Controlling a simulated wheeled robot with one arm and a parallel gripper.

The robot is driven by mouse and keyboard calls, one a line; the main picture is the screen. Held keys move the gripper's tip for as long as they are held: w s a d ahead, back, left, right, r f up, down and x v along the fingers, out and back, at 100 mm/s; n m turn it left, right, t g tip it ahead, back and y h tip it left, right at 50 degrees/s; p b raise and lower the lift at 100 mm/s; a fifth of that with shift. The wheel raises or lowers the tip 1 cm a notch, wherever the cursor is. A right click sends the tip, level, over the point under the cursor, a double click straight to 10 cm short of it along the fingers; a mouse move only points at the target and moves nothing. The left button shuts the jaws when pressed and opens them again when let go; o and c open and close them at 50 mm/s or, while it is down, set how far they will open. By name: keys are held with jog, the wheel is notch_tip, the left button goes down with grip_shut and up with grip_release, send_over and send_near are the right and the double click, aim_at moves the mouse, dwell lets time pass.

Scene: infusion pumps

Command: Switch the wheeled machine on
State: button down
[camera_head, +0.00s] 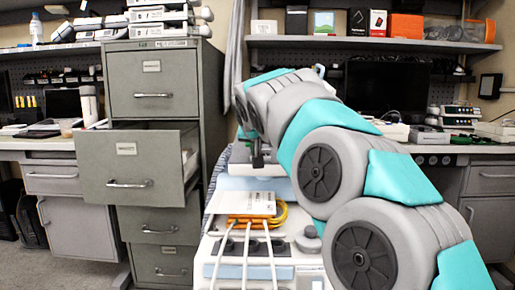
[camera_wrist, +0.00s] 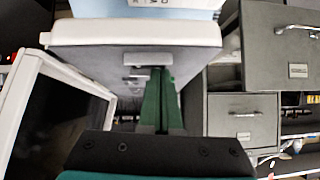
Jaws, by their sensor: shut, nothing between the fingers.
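The white and light-blue machine (camera_head: 262,184) stands at the lower centre of the head view, partly hidden by my arm; its wheels are out of view. In the wrist view its white edge (camera_wrist: 130,33) runs across the top. Below it is a grey panel (camera_wrist: 105,62) with small dark and light fittings; I cannot tell which is a switch. My gripper (camera_wrist: 160,70) is shut and empty, its green fingers pointing at this panel. Contact cannot be told. In the head view my gripper (camera_head: 258,162) is small and dark, over the machine's far part.
A grey filing cabinet (camera_head: 152,75) with an open drawer (camera_head: 128,168) stands to the left. Yellow cable (camera_head: 280,215) and a white box (camera_head: 245,203) lie on the machine. A white-framed screen (camera_wrist: 55,115) is left of my fingers. Benches with shelves line the back.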

jog(key=shift+f, duration=0.2)
jog(key=shift+d+r, duration=0.3)
jog(key=shift+d, duration=0.45)
jog(key=shift+r, duration=0.2)
jog(key=r+p, duration=0.1)
jog(key=r, duration=0.2)
jog(key=r+p, duration=0.1)
jog(key=shift+s+a+r+p, duration=0.2)
jog(key=shift+s+p, duration=0.1)
jog(key=shift+s, duration=0.1)
jog(key=b+v, duration=0.1)
jog(key=v, duration=0.8)
jog(key=shift+s+a+f+b, duration=0.2)
jog(key=shift+s+a+b, duration=0.15)
jog(key=shift+a, duration=0.45)
